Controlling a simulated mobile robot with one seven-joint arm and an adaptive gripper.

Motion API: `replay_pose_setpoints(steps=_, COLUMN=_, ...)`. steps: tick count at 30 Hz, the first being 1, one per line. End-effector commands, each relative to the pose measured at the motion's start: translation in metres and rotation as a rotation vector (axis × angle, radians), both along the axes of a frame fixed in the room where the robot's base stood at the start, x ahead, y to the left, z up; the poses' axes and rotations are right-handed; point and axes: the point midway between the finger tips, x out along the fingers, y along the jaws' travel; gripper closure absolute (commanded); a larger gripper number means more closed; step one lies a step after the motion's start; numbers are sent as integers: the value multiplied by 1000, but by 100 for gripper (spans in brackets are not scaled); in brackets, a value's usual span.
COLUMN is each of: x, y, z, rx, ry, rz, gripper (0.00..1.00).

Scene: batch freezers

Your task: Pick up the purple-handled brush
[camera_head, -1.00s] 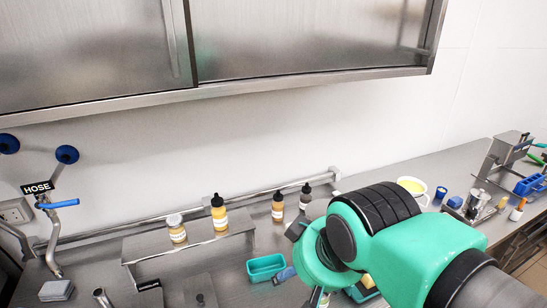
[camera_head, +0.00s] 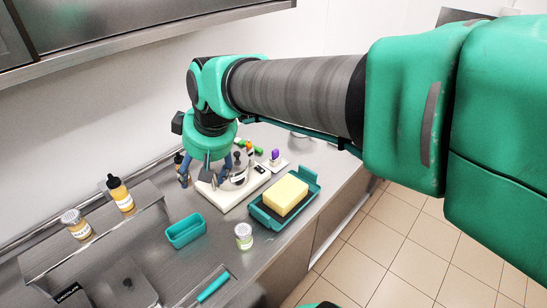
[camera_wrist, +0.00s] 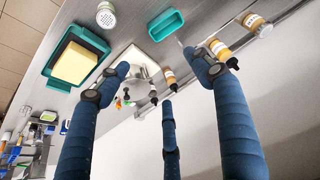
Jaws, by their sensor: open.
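A small purple item (camera_head: 275,155), possibly the purple handle, stands on a small pale base on the counter, beyond the white board. It is too small to tell whether it is the brush. My gripper (camera_head: 207,172) points down over the back left of the white board (camera_head: 213,203), left of the purple item and apart from it. In the wrist view my gripper (camera_wrist: 158,75) has its three blue fingers spread with nothing between them. I cannot make out a purple handle in the wrist view.
A yellow block (camera_head: 286,194) lies in a teal tray (camera_head: 262,217) on the right. A teal container (camera_head: 186,232), a white-lidded jar (camera_head: 243,236) and a teal-handled tool (camera_head: 213,286) are nearer. Bottles (camera_head: 120,194) stand on the left shelf. A metal cabinet (camera_head: 120,30) hangs above.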

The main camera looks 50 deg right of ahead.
Motion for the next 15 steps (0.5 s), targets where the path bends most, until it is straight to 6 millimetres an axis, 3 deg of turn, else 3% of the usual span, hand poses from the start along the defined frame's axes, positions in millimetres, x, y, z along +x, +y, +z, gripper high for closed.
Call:
replay_pose_setpoints(steps=6, x=53, y=-54, z=-10, rx=4, ry=21, rz=0, gripper=34)
replay_pose_setpoints(steps=15, x=111, y=-142, z=-40, rx=10, ry=35, rz=2, gripper=34)
